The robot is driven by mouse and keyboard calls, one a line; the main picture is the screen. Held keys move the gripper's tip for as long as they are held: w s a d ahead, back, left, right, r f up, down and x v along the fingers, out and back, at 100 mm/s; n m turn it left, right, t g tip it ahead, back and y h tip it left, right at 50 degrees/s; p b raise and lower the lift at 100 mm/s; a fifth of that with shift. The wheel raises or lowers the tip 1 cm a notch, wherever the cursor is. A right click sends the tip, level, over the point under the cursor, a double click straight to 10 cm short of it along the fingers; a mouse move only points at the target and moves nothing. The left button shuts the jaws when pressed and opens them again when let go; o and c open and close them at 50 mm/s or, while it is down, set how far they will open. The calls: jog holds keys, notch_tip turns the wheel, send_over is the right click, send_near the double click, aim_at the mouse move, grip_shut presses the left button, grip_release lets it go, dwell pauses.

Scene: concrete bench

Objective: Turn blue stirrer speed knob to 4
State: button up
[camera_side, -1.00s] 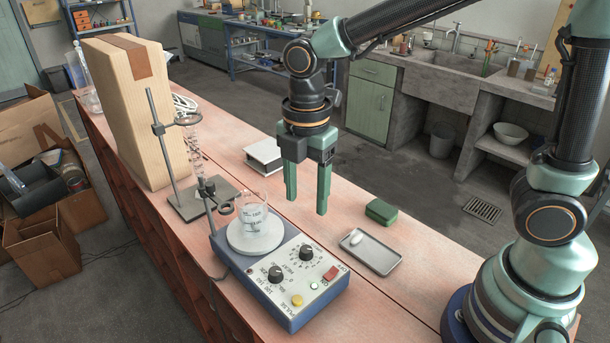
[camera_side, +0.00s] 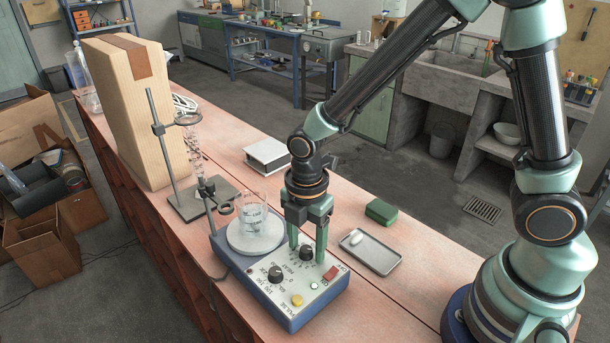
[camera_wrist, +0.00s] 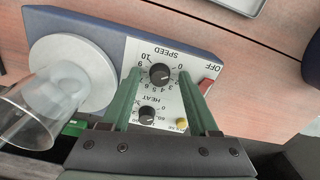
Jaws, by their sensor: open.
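The blue stirrer (camera_side: 238,272) stands on the bench with a light control panel. Its black speed knob (camera_side: 306,254) also shows in the wrist view (camera_wrist: 160,74), with a ring of numbers around it and "SPEED" above it. A pale pointer mark seems to face lower right, near the 3, but it is too small to be sure. My gripper (camera_side: 307,248) points down with its green fingers on either side of this knob. In the wrist view the open fingers (camera_wrist: 160,80) show a gap on both sides of the knob.
The black heat knob (camera_wrist: 147,114), yellow button (camera_side: 297,300) and red switch (camera_side: 331,273) lie close by on the panel. A glass beaker (camera_side: 256,222) stands on the stirrer's round plate. A grey tray (camera_side: 385,262) and green box (camera_side: 381,211) lie to the right.

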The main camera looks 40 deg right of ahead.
grip_shut()
jog(key=shift+m, duration=0.3)
jog(key=m, duration=0.4)
jog(key=shift+r+m, duration=0.1)
jog(key=shift+m, duration=0.2)
jog(key=m, duration=1)
jog(key=shift+m, duration=2.2)
